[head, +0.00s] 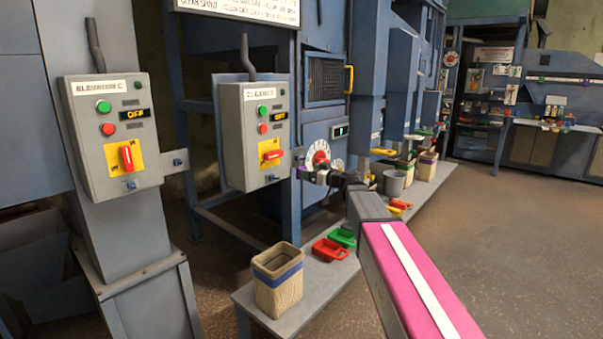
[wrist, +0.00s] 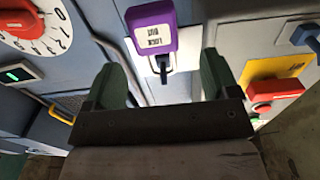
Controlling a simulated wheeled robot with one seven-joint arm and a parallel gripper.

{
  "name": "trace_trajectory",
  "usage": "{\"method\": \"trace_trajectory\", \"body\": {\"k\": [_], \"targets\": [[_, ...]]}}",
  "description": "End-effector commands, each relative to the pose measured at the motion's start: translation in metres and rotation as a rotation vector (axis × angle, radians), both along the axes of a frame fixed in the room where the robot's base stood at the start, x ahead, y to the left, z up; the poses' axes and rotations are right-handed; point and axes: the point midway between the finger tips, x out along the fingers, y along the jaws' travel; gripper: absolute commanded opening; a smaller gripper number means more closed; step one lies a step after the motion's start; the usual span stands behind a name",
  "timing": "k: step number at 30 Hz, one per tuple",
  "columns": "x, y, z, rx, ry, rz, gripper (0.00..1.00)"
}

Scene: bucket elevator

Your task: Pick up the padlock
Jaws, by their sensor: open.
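A purple padlock (wrist: 152,32) with a white "LOCK OUT" label shows at the top middle of the wrist view. A dark shackle-like part (wrist: 164,66) extends below its body over a pale plate. My gripper (wrist: 162,78) is open, with one green finger on each side of the lower part of the padlock. Nothing is visibly gripped, and contact cannot be told. In the head view my gripper (head: 322,178) is beside the cleaner's machine, and a small purple patch, likely the padlock (head: 299,173), shows just left of it.
The grey cleaner control box (head: 245,135) with a red switch stands left of my gripper. A dial (head: 318,156) is close behind it. Below is a bench with a woven bin (head: 278,285) and red (head: 330,250) and green (head: 343,237) trays. Open floor lies to the right.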

Motion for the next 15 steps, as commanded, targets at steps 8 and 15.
{"method": "trace_trajectory", "body": {"k": [8,15], "targets": [[0.017,0.017,0.0,-0.001,0.001,0.0,0.81],[0.036,0.04,0.0,0.0,0.001,0.0,0.81]]}}
